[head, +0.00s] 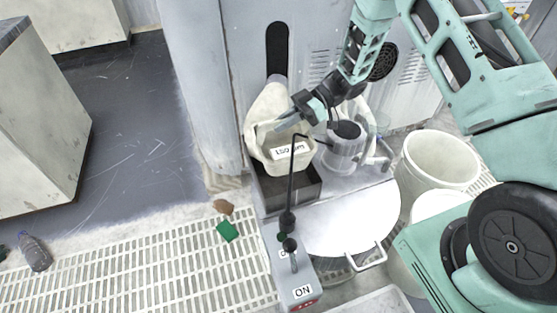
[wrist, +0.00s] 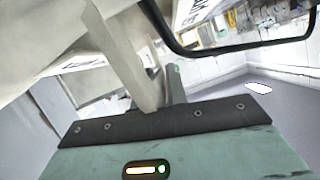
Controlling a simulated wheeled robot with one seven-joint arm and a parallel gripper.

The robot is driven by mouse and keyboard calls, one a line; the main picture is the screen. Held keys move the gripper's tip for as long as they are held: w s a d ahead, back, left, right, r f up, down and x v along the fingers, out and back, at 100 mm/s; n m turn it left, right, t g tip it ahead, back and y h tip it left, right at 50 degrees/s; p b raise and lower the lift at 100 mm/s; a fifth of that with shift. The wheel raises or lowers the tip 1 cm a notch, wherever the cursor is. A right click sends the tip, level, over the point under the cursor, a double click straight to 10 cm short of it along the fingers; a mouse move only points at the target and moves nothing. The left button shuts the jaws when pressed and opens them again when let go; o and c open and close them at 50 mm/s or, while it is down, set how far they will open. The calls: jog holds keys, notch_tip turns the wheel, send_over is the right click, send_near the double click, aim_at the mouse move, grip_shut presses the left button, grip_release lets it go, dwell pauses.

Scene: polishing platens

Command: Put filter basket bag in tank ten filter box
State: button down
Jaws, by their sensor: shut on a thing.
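The filter basket bag (head: 268,152) is cream, with a white label reading about 150 µm. It hangs upright at the machine's front. My gripper (head: 268,128) is shut on its upper rim, reaching in from the right. In the wrist view, pale bag cloth (wrist: 60,30) fills the upper left, close to my gripper (wrist: 160,95). A dark open-topped box (head: 300,194), which looks like the filter box, lies directly under the bag. The bag covers its rear part, so I cannot tell whether its bottom is inside. No tank number is readable.
A clear canister (head: 343,150) stands right of the bag. A thin black bent rod (head: 292,180) rises in front. A white round lid (head: 350,218) and a white bucket (head: 440,160) are to the right. Grated floor (head: 170,270) lies front left, with a green object (head: 227,231).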

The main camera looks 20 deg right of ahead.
aim_at(283, 142)
notch_tip(283, 142, down, 7)
jog(key=shift+f+b, duration=0.15)
jog(key=shift+b, duration=0.65)
jog(key=shift+f, duration=0.1)
jog(key=shift+f, duration=0.5)
jog(key=c, duration=1.4)
grip_release()
